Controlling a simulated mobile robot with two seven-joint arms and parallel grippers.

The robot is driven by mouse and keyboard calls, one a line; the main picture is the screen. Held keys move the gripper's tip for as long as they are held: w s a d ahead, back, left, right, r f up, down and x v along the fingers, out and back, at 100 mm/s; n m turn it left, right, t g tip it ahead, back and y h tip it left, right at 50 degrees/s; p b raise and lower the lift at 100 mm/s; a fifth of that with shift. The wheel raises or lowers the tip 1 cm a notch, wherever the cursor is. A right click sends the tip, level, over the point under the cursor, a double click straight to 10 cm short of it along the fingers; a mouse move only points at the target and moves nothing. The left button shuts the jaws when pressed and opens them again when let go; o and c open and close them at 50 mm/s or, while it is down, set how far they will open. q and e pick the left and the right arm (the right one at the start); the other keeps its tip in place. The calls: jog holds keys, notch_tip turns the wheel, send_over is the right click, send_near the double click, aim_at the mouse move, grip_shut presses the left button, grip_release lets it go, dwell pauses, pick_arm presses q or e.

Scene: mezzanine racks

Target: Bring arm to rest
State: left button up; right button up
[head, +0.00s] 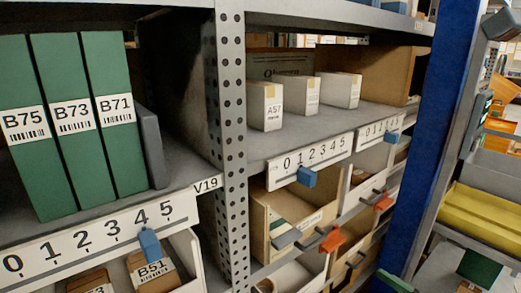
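Neither of my grippers and neither of my arms can be made out in the head view. The view is filled by grey metal racks. Three green binders (75,125) labelled B75, B73 and B71 stand upright on the left shelf (190,172). Three small white boxes (267,106) stand in a row on the right shelf (345,125), the nearest labelled A57.
A perforated grey post (232,150) divides the shelves. Numbered strips with blue sliders (149,244) run along the shelf edges. Bins with orange and grey handles (331,239) sit below. A blue upright (435,130) and a yellow bin (485,218) are at the right.

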jog(key=s+f+m+g+h+p, duration=0.35)
jog(key=s+f+h, duration=0.25)
jog(key=s+f, duration=0.7)
pick_arm(q)
jog(key=w+r+t+p, duration=0.2)
jog(key=w+r+p, duration=0.2)
jog(key=r, duration=0.5)
jog(key=shift+w+a+r, duration=0.3)
jog(key=shift+w+r, duration=0.05)
jog(key=shift+w, duration=0.35)
pick_arm(e)
jog(key=s+f+m+g+h, duration=0.1)
jog(key=s+f, duration=0.4)
jog(key=s, duration=0.4)
jog(key=s+f+m+g+h, duration=0.1)
jog(key=s+f+h, duration=0.1)
jog(key=s+f, duration=0.3)
jog(key=s, duration=0.4)
jog(key=shift+a, duration=0.35)
pick_arm(q)
jog(key=shift+w+d+r, duration=0.1)
jog(key=shift+d, duration=0.1)
pick_arm(e)
jog(key=shift+r, duration=0.1)
pick_arm(q)
jog(key=shift+a, duration=0.2)
